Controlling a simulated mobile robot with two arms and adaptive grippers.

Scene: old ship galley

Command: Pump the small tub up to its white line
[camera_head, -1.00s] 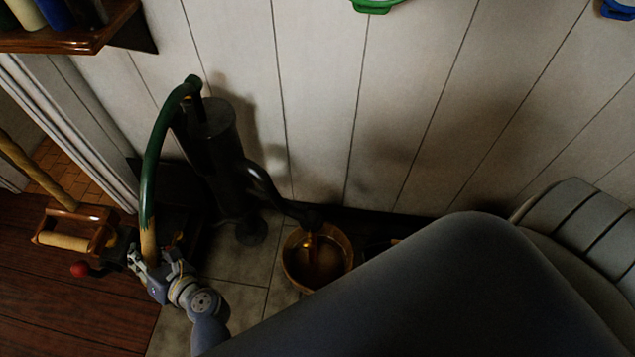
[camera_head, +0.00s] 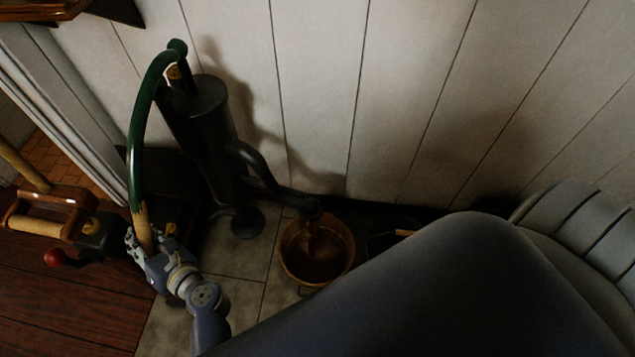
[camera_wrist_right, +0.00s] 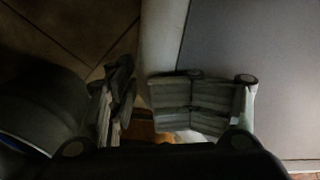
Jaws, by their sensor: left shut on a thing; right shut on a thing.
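The hand pump (camera_head: 208,130) is a dark upright cylinder against the wall. Its curved green lever (camera_head: 137,140) ends in a wooden grip at lower left. My left gripper (camera_head: 145,246) is shut on that grip. The small round wooden tub (camera_head: 350,245) stands under the spout (camera_head: 305,205), with dark brownish water in it. A thin stream seems to fall from the spout. I cannot make out the white line. In the right wrist view my right gripper (camera_wrist_right: 140,112) is shut on a brown thing (camera_wrist_right: 142,129), mostly hidden; I cannot tell what it is.
A wooden-framed object with a pale roller (camera_head: 50,228) and a red knob (camera_head: 55,257) stand left of my left gripper. A dark container (camera_head: 385,243) sits right of the tub. My own dark arm covers the lower right. A shelf juts out at upper left.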

